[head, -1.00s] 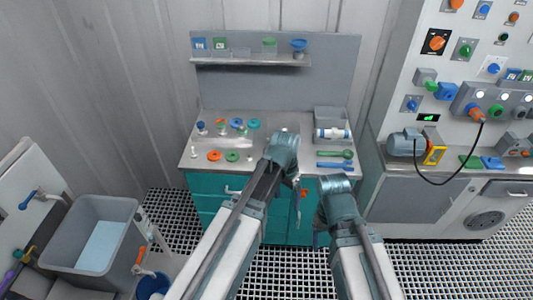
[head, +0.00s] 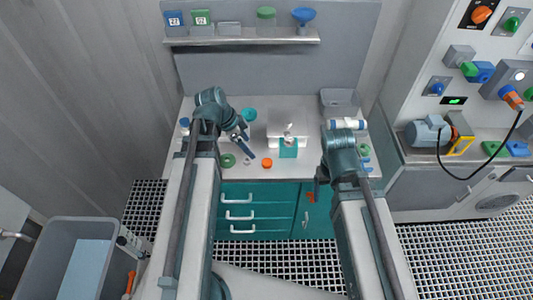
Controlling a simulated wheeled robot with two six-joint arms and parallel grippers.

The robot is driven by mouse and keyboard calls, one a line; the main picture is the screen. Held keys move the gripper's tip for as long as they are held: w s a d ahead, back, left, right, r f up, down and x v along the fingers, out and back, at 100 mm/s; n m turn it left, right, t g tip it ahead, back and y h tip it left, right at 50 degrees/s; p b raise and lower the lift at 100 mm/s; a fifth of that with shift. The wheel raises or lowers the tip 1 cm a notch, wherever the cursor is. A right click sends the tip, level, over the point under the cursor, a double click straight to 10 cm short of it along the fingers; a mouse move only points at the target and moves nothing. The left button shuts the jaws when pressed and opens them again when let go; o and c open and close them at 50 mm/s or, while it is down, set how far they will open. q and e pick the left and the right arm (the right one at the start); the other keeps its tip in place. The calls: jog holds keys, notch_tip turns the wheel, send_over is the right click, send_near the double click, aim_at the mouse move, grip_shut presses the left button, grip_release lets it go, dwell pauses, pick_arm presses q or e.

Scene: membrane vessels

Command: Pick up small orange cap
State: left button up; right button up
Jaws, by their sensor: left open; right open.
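One small round orange cap (head: 267,162) lies near the front edge of the bench top. No second orange cap shows for comparing size; my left arm covers part of the bench. My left gripper (head: 243,141) is open and empty over the bench, up and to the left of the orange cap and apart from it. My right gripper (head: 317,192) hangs in front of the bench's right part, pointing down; it is open, and its fingers are hard to make out.
A green ring (head: 228,160) and a tiny pale piece (head: 246,161) lie left of the cap. A teal cap (head: 248,114) lies behind, a blue one (head: 184,123) at left. A white stand (head: 288,130) is mid-bench. A shelf (head: 240,41) hangs behind.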

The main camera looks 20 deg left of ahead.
pick_arm(q)
jog(key=b, duration=0.7)
send_near(267, 162)
jog(key=f, duration=0.3)
jog(key=shift+s+a, duration=0.1)
jog(key=shift+s, duration=0.15)
jog(key=shift+w+d+f+b, duration=0.1)
jog(key=shift+d+f+b, duration=0.2)
jog(key=shift+b, duration=0.15)
jog(key=b+x, duration=0.2)
jog(key=w+b+x, duration=0.1)
jog(key=b+x, duration=0.1)
jog(key=x, duration=0.1)
jog(key=shift+d+r+b, duration=0.1)
jog(key=shift+d+b, duration=0.15)
jog(key=shift+b, duration=0.05)
jog(key=shift+r, duration=0.1)
jog(key=shift+c, duration=0.2)
